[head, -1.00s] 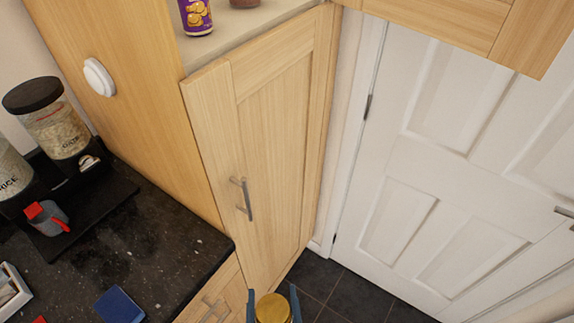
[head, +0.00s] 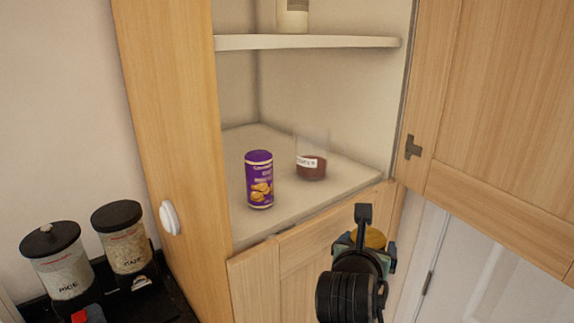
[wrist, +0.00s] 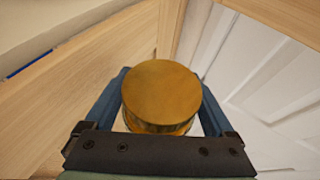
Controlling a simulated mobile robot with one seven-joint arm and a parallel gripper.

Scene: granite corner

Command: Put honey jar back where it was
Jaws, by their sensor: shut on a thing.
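The honey jar (wrist: 162,92) shows its round golden lid in the wrist view, between the blue fingers of my gripper (wrist: 165,105). My gripper is shut on it. In the head view, my gripper (head: 362,240) is in front of the open cupboard's right side, near the front edge of its lower shelf. Only a bit of the golden lid (head: 375,238) shows there, behind my gripper. The jar's body and label are hidden. The cupboard's lower shelf (head: 285,222) is pale and holds a purple tub (head: 259,180) and a clear jar with brown contents (head: 311,166).
An upper shelf (head: 340,42) holds a pale container (head: 292,14). The upper cupboard door (head: 495,110) stands open at right. A white door (head: 480,265) is below it. Storage jars (head: 124,238) stand on the dark counter at lower left. The lower shelf has free room around its items.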

